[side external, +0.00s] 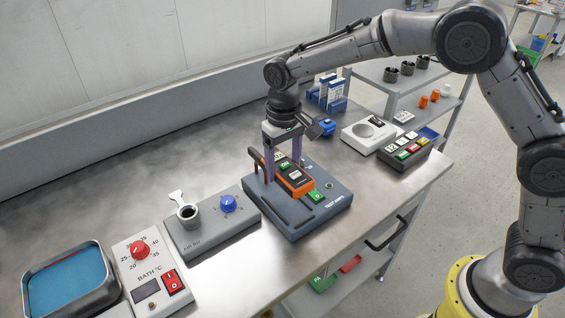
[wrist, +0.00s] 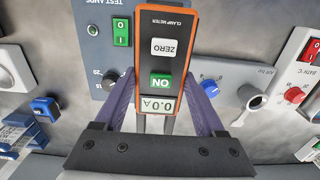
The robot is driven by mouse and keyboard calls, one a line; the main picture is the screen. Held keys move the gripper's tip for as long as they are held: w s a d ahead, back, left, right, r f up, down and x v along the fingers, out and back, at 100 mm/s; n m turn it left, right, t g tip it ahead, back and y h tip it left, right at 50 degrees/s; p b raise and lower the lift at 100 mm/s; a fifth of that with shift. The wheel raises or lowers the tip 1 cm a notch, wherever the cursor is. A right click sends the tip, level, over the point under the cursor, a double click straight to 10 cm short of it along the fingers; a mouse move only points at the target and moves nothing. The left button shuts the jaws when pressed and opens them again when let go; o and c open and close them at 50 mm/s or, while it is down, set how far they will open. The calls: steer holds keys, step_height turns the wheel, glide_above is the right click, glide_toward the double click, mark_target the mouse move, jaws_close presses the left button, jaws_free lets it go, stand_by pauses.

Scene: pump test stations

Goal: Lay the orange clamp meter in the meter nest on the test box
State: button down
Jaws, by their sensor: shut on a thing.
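The orange clamp meter (side external: 299,184) is held by my gripper (side external: 283,163) above the test box (side external: 338,200), tilted in the side view. In the wrist view the meter (wrist: 147,50) shows a ZERO key, a green ON key and a 0.0 A display. My gripper (wrist: 160,112) is shut on it, with the purple fingers on either side. The meter hides much of the box top, and the meter nest is not clear; dark rails show around the meter there. I cannot tell whether the meter touches the box.
A green rocker switch (side external: 316,196) is on the box, close to the meter. To the left stand an air unit with a blue knob (side external: 228,204) and a bath controller (side external: 150,275). Behind are a white round-dished unit (side external: 370,134) and a button box (side external: 405,152).

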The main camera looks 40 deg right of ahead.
mark_target(283, 201)
steer(key=shift+f, duration=4.25)
jaws_free()
